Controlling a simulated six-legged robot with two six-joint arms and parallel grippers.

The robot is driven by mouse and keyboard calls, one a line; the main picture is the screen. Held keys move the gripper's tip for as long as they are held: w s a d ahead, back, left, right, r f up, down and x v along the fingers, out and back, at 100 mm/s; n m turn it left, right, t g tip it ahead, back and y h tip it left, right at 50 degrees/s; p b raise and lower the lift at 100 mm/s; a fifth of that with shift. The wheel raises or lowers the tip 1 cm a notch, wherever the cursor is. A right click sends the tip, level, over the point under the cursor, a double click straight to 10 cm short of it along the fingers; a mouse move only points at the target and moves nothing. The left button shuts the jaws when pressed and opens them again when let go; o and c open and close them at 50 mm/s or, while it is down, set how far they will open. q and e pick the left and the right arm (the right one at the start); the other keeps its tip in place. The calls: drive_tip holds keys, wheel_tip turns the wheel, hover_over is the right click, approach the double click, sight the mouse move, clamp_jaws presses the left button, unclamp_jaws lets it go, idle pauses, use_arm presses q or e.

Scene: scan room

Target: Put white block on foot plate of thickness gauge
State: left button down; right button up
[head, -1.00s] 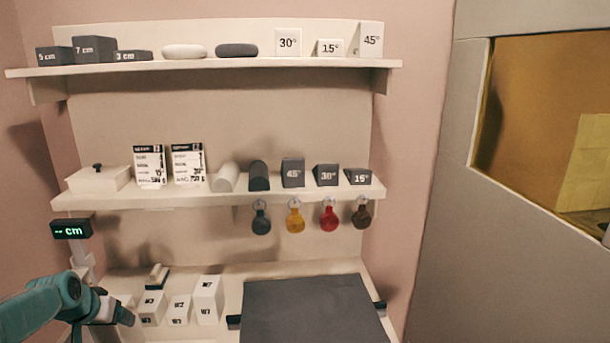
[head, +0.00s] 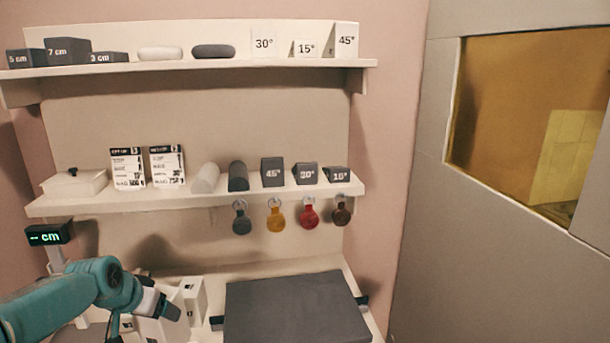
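White blocks (head: 193,296) with dark labels stand on the lower shelf at the bottom left, partly hidden by my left arm. Which one the task means I cannot tell. My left gripper (head: 166,305) is over the white blocks, in front of them in the picture. Its fingers are too small and overlapped to show whether they are open or shut, or touch a block. The thickness gauge (head: 48,234) stands at the left, its dark display reading "-- cm" in green above a light post. Its foot plate is hidden behind my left arm. My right gripper is not in view.
A large dark grey slab (head: 294,308) lies on the lower shelf right of the blocks. The middle shelf (head: 200,202) above carries cards, a white lidded box (head: 75,183), wedges and hanging tags. Grey and white wedges and blocks stand on the top shelf (head: 200,67).

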use_arm(q)
drive_tip(key=s+d+f, duration=0.2)
drive_tip(key=s+d, duration=0.2)
drive_tip(key=d, duration=0.4)
drive_tip(key=s+d+f+n, duration=0.1)
drive_tip(key=s+d+f, duration=0.2)
drive_tip(key=s+d, duration=0.2)
drive_tip(key=d, duration=0.3)
drive_tip(key=shift+s+f+y, duration=0.15)
drive_tip(key=shift+f+y, duration=0.15)
drive_tip(key=shift+f, duration=0.05)
drive_tip(key=shift+d, duration=0.1)
